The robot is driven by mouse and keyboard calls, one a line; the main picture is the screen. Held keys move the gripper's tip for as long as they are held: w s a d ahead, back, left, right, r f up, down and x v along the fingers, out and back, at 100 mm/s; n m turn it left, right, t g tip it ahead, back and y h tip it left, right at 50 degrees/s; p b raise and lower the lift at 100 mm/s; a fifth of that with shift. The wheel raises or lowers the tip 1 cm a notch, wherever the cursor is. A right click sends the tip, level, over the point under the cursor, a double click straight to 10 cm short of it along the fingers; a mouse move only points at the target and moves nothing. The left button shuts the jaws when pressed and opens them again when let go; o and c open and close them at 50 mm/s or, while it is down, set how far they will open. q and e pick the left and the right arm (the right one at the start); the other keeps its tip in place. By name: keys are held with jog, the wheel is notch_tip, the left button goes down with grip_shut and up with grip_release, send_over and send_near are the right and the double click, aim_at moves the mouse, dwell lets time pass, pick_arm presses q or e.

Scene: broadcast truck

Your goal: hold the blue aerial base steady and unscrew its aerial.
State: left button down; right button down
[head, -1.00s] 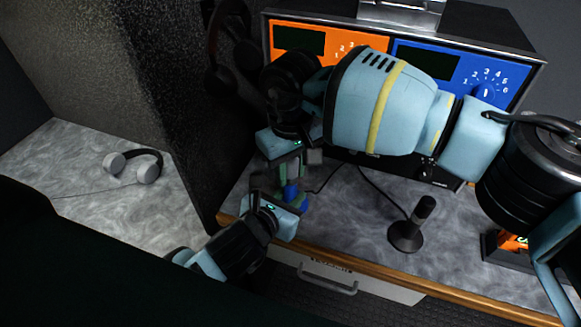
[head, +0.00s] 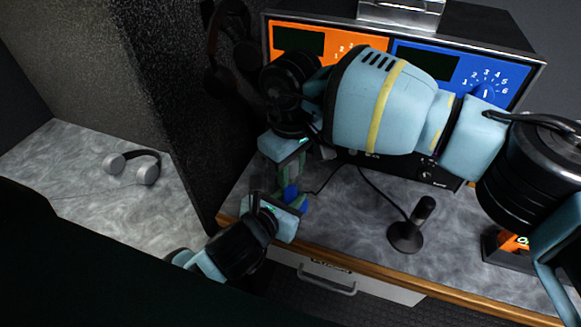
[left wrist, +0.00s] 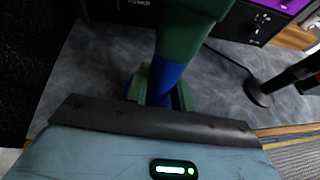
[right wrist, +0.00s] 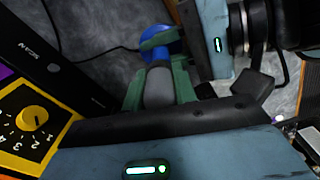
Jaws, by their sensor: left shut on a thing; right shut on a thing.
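The blue aerial base (head: 291,192) stands over the right-hand counter in the head view, largely hidden by my grippers. In the left wrist view the blue base (left wrist: 168,82) is between the green fingers. My left gripper (head: 290,196) is shut on it from below left. My right gripper (head: 291,170) is just above, pointing down, shut on the grey aerial. In the right wrist view the grey aerial (right wrist: 158,88) is between the green fingers, with the blue base (right wrist: 160,46) beyond it. The thread between aerial and base is hidden.
A rack with an orange panel (head: 280,40) and a blue panel (head: 460,72) stands behind my right arm. A black microphone (head: 406,236) is to the right on the counter. Grey headphones (head: 146,174) lie on the left counter. A drawer handle (head: 327,281) is below the front edge.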

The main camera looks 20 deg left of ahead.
pick_arm(q)
jog(key=shift+r, duration=0.1)
pick_arm(e)
jog(key=shift+r, duration=0.3)
jog(key=shift+r, duration=0.7)
jog(key=shift+r, duration=0.15)
